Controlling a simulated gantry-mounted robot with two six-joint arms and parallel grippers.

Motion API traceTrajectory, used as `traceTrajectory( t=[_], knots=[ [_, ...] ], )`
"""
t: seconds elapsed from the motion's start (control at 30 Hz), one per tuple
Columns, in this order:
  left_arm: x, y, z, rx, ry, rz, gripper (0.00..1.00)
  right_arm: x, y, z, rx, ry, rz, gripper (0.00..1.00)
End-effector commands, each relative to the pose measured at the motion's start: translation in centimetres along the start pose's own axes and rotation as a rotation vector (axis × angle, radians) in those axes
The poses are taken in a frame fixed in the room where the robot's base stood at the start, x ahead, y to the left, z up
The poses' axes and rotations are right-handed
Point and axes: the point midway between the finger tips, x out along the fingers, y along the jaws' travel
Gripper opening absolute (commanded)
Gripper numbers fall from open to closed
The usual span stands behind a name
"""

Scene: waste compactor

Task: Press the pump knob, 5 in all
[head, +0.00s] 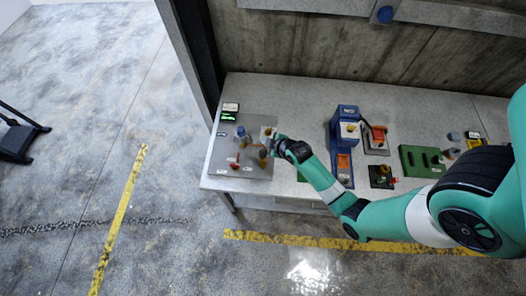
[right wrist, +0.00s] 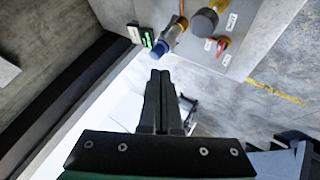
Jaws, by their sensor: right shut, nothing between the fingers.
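A grey panel (head: 222,157) at the left end of the table carries several controls. Which one is the pump knob I cannot read from its label. A blue-capped knob (head: 240,132) stands near the display; it also shows in the right wrist view (right wrist: 160,47), just beyond my fingertips. A dark knob with a yellowish base (right wrist: 205,20) and a small red knob (right wrist: 222,44) stand beside it. My right gripper (head: 270,135) is over the panel's right side, shut and empty; its fingers in the right wrist view (right wrist: 160,75) appear apart from the knobs. My left gripper is not in view.
A small green-lit display (head: 228,117) sits at the panel's back left. A blue machine (head: 345,132), a red-orange part (head: 378,134) and a green block (head: 420,160) stand farther right. A concrete wall bounds the back. Open floor lies left of the table.

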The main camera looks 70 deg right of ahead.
Motion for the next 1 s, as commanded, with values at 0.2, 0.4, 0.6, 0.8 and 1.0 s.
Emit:
traceTrajectory(
  t=[0.2, 0.4, 0.6, 0.8, 1.0],
  knots=[
    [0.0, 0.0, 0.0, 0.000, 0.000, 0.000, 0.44, -0.6, 0.3, -0.3, 0.000, -0.002, -0.002, 0.00],
    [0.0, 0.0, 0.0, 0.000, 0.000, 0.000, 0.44, -0.4, 0.2, -0.2, 0.000, -0.002, -0.002, 0.00],
    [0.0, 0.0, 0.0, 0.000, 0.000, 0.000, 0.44, 0.8, -0.7, 0.7, 0.000, -0.004, -0.004, 0.00],
    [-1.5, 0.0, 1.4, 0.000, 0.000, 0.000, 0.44, 3.3, -2.5, 2.5, 0.000, -0.001, -0.002, 0.00],
    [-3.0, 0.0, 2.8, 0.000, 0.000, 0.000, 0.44, 5.0, -3.7, 3.7, 0.000, -0.001, -0.001, 0.00]
  ],
)
